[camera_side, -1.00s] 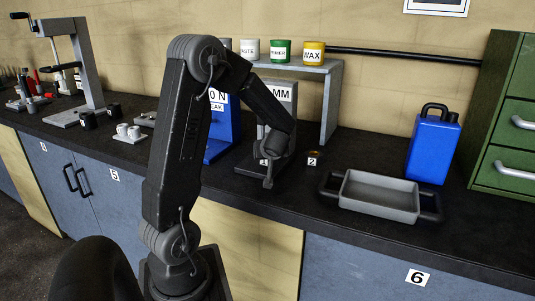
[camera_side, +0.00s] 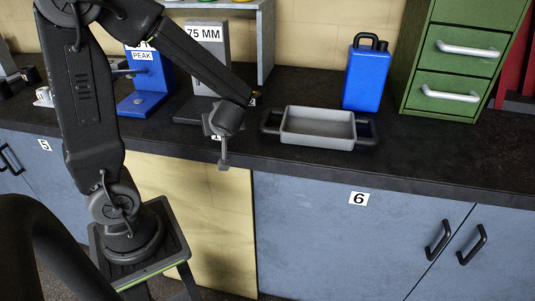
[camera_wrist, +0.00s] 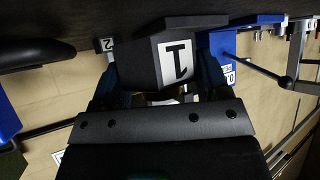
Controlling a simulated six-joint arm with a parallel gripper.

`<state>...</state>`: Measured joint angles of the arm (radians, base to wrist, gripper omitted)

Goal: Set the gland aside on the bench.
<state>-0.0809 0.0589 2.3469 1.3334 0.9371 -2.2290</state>
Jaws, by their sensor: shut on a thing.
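My gripper (camera_side: 221,150) shows in the side view in front of the bench (camera_side: 400,155), near its front edge. Its fingers are shut on a dark faceted piece, seemingly the gland (camera_wrist: 150,50), with a white "1" label. That piece fills the space between my fingers in the wrist view, and a little yellowish metal shows below it. In the side view it is mostly hidden by my gripper, with only part of its label showing. It is clear of the stand marked 75 MM (camera_side: 203,60).
A grey tray with dark handles (camera_side: 318,128) stands right of my gripper. A blue can (camera_side: 364,78) and green drawers (camera_side: 455,60) are behind it. A small piece labelled "2" (camera_wrist: 108,44) shows in the wrist view. Bare bench lies right of the tray.

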